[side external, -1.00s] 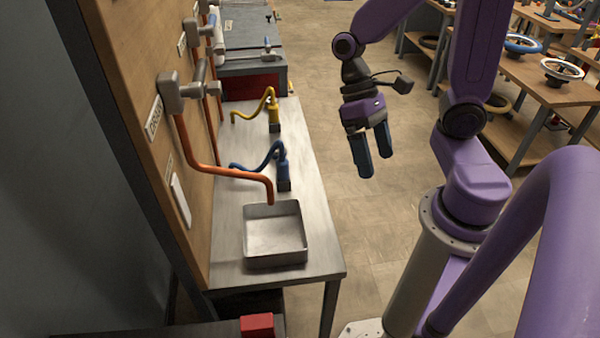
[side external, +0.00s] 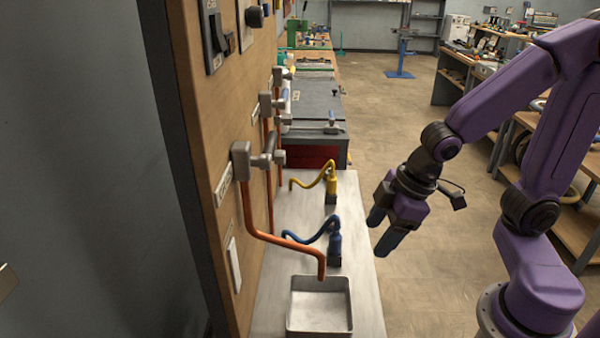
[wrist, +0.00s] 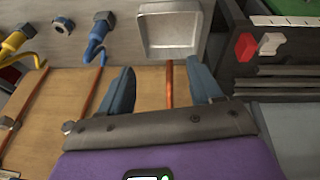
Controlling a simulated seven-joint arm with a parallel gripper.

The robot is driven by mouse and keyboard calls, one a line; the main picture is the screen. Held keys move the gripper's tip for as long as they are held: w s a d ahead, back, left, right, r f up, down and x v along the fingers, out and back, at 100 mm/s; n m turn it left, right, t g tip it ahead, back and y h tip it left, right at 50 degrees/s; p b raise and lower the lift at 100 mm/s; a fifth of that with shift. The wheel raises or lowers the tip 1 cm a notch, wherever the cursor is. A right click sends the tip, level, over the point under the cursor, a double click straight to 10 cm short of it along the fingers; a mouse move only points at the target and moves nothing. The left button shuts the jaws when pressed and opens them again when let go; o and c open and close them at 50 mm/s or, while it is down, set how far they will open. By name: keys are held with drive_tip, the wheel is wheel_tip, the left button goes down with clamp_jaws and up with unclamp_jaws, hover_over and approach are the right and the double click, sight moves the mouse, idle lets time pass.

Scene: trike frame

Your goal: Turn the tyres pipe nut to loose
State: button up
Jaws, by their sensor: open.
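Several grey pipe fittings sit on the wooden wall panel in the side view: a near one (side external: 262,160), a middle one (side external: 272,104) and a far one (side external: 281,76). Orange pipes run from them. The labels are too small to read, so I cannot tell which is the tyres pipe nut. My gripper (side external: 384,228) is open and empty, right of the metal bench and apart from the fittings. In the wrist view, my open gripper (wrist: 161,78) has an orange pipe (wrist: 169,85) showing between its fingers, with a metal tray beyond.
The square metal tray (side external: 320,325) sits on the bench (side external: 372,300) below the near pipe's end. A blue hose (side external: 333,240) and a yellow hose (side external: 331,186) stand farther back on it. A red block (wrist: 246,46) shows in the wrist view.

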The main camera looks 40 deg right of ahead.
drive_tip(key=w+d+m+t+y, duration=0.1)
drive_tip(key=w+m+t+y, duration=0.15)
drive_tip(key=w, duration=0.95)
drive_tip(key=m+t+y, duration=0.5)
drive_tip(key=t+y, duration=0.2)
drive_tip(key=y, duration=0.1)
approach(280, 157)
drive_tip(key=w+d+x, duration=0.1)
drive_tip(key=x, duration=0.7)
drive_tip(key=shift+w+f, duration=0.3)
drive_tip(key=shift+a, duration=0.1)
drive_tip(key=c, duration=1)
